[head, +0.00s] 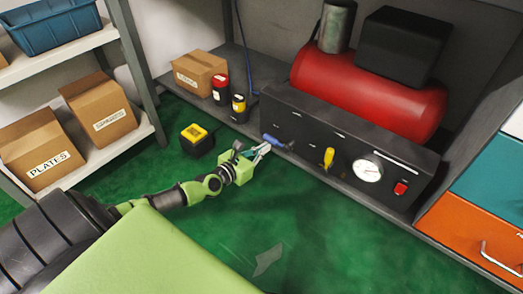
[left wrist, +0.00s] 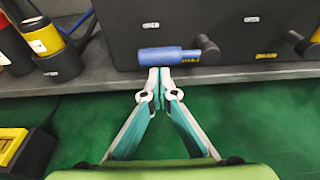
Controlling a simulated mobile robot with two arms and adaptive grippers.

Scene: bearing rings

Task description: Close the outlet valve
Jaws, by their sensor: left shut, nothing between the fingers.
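A valve with a blue lever (head: 275,141) is on the left part of the black panel (head: 300,128). In the left wrist view the blue lever (left wrist: 165,56) lies level, pointing left from its dark round pivot. A yellow valve lever (head: 328,157) hangs down further right on the panel. The labels are too small to read, so I cannot tell which valve is the outlet. My left gripper (head: 265,148) is shut and empty. In the left wrist view its fingertips (left wrist: 160,73) are together at the blue lever's lower edge; contact is unclear. My right gripper is out of view.
A pressure gauge (head: 368,169) and a red switch (head: 400,187) are right on the panel, below a red tank (head: 365,88). A yellow-and-black charger (head: 196,138) and batteries (head: 239,108) stand to the left. Shelves with boxes are far left.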

